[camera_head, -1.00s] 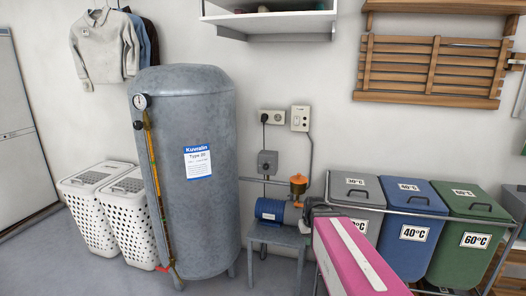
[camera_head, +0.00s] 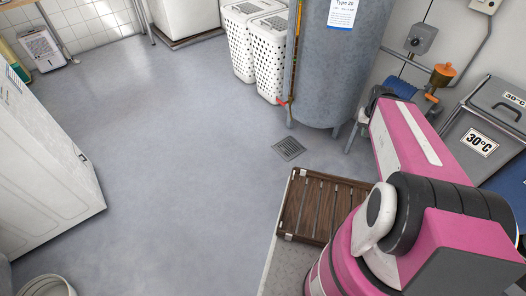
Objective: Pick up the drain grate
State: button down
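The drain grate (camera_head: 288,148) is a small dark grey slatted square lying in the floor, a little right of the picture's middle. It is in front of the grey tank and beyond the brown slatted wooden tray. Nothing covers it. My pink arm reaches up along the right side of the picture, to the right of the grate and apart from it. My gripper (camera_head: 380,93) shows only as a small dark part at the arm's far end, near the tank and the blue pump. Its fingers cannot be made out.
The grey tank (camera_head: 335,70) stands on legs behind the grate. White laundry baskets (camera_head: 268,60) stand left of it. A wooden slatted tray (camera_head: 318,205) is close in front. A white appliance (camera_head: 45,160) stands at left. The grey floor (camera_head: 180,160) between is wide and clear.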

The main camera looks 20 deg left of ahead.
aim_at(282, 150)
jog(key=u, duration=0.75)
jog(key=k+l, duration=0.35)
jog(key=l, duration=0.15)
jog(key=k+l+z, duration=0.1)
jog(key=k+l, duration=0.2)
jog(key=l, duration=0.2)
